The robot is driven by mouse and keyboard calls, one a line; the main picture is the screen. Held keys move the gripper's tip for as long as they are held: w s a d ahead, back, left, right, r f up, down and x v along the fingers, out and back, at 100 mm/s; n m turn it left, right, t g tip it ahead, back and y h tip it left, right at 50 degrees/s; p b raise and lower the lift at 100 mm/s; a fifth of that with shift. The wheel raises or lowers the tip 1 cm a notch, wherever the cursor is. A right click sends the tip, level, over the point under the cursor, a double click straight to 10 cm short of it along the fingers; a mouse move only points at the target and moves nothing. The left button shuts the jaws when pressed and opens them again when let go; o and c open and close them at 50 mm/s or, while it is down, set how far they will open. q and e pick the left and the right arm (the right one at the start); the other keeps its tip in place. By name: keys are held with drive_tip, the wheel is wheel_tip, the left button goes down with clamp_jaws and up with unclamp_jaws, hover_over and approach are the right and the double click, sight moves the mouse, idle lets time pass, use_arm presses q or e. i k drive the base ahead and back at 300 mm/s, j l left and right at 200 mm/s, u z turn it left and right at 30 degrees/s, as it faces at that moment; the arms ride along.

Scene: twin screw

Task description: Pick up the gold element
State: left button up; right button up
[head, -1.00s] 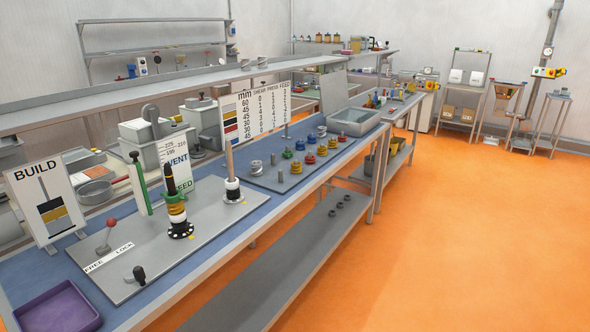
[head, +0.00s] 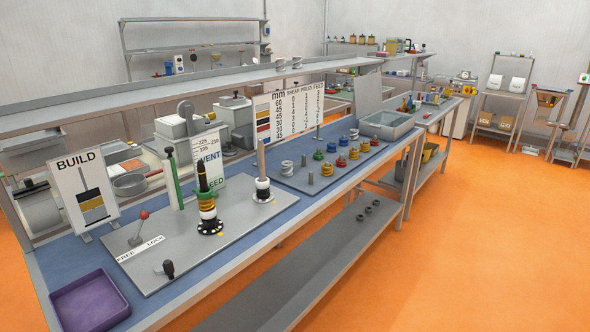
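Neither of my grippers is in view. Another gold band (head: 208,205) shows in the stack on the left spindle (head: 204,192), below a green collar and above a black base. The BUILD board (head: 83,193) at the left pictures a stack of black, gold and grey bands.
A second spindle (head: 262,170), a red-knobbed lever (head: 142,222) and a purple tray (head: 90,302) are on the blue-topped bench. Orange floor (head: 470,240) is clear at right.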

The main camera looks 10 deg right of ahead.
sight(326, 171)
drive_tip(key=i+l+u, duration=0.4)
drive_tip(key=l, duration=0.2)
drive_tip(key=i+l+u, duration=0.2)
drive_tip(key=l, duration=0.15)
drive_tip(key=i+l+u, duration=0.2)
drive_tip(key=l, duration=0.2)
drive_tip(key=k, duration=0.05)
